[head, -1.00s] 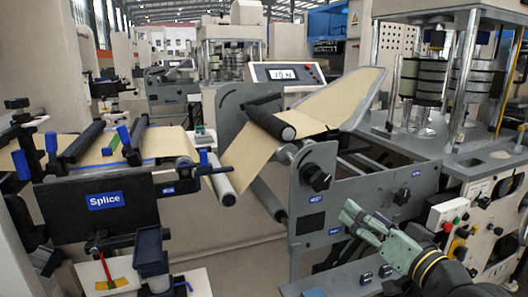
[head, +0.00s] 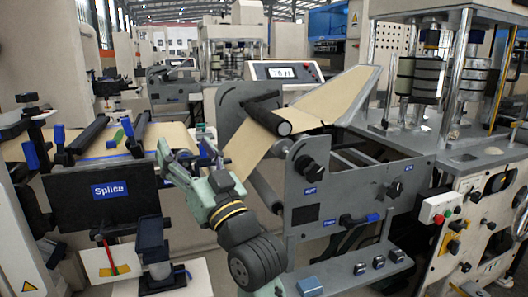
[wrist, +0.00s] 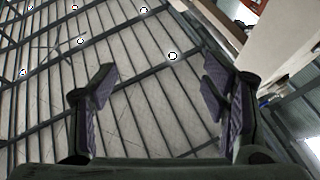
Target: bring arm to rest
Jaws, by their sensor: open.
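My arm rises from the bottom centre of the head view, with green and dark links. My gripper (head: 186,152) is at its upper end, in front of the gap between the splice table (head: 100,200) and the grey unwind frame (head: 350,195). In the wrist view my gripper (wrist: 158,84) has its two fingers wide apart, with nothing between them. The wrist camera looks up at the ceiling (wrist: 140,110). In the head view the arm hides part of the rollers behind it.
The kraft paper web (head: 255,148) runs over a dark roller (head: 268,118) close to the right of my gripper. A black post (head: 152,240) stands to the left of my arm. A control box with buttons (head: 443,208) is at the right.

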